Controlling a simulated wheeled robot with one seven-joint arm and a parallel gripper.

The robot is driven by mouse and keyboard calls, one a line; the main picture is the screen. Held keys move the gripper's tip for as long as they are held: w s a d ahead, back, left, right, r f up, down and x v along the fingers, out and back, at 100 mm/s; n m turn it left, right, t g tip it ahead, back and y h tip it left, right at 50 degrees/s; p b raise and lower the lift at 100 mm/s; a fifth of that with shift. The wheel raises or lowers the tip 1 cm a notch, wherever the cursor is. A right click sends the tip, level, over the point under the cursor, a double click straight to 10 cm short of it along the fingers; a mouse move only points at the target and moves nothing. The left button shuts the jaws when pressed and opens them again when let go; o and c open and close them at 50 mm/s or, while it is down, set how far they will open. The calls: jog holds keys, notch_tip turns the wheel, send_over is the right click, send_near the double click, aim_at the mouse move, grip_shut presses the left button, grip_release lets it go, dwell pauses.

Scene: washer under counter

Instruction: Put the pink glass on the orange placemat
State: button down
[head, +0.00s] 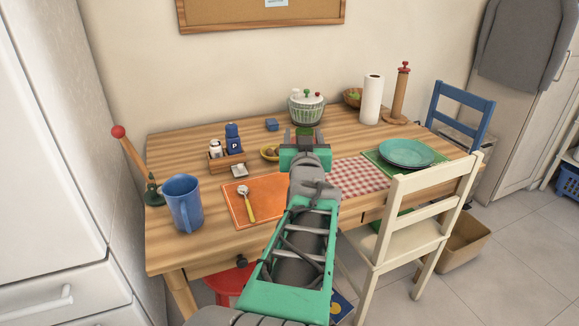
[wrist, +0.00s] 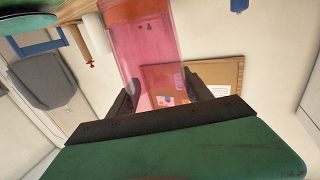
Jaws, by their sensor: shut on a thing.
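The pink glass (wrist: 148,55) is see-through and stands out between the dark fingers of my gripper (wrist: 160,95) in the wrist view. My gripper is shut on it. In the head view my gripper (head: 305,134) is over the middle of the table, pointing toward the wall, beyond the far right part of the orange placemat. The glass cannot be made out there. The orange placemat (head: 270,188) lies flat at the table's near side, partly hidden by my arm. A spoon-like utensil (head: 246,204) with a yellow handle lies on it.
A blue mug (head: 184,203) stands left of the placemat. A red checkered cloth (head: 358,177) and a teal plate (head: 406,152) lie right. A cream chair (head: 410,215) stands in front.

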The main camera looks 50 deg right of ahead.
jog(key=w+d+f, duration=0.2)
jog(key=f, duration=0.1)
jog(key=w+d+f+b, duration=0.1)
jog(key=w+d+f, duration=0.1)
jog(key=d+f, duration=0.1)
jog(key=w+d+f+b, duration=0.1)
jog(key=w+d+f, duration=0.1)
jog(key=f, duration=0.3)
jog(key=shift+w+d+f, duration=0.15)
jog(key=shift+w+d, duration=0.05)
jog(key=shift+d, duration=0.3)
jog(key=shift+c, duration=2.2)
grip_release()
jog(key=shift+f+b, duration=0.1)
jog(key=shift+b, duration=0.25)
jog(key=p+v, duration=0.1)
jog(key=v, duration=1.1)
jog(key=shift+s, duration=0.1)
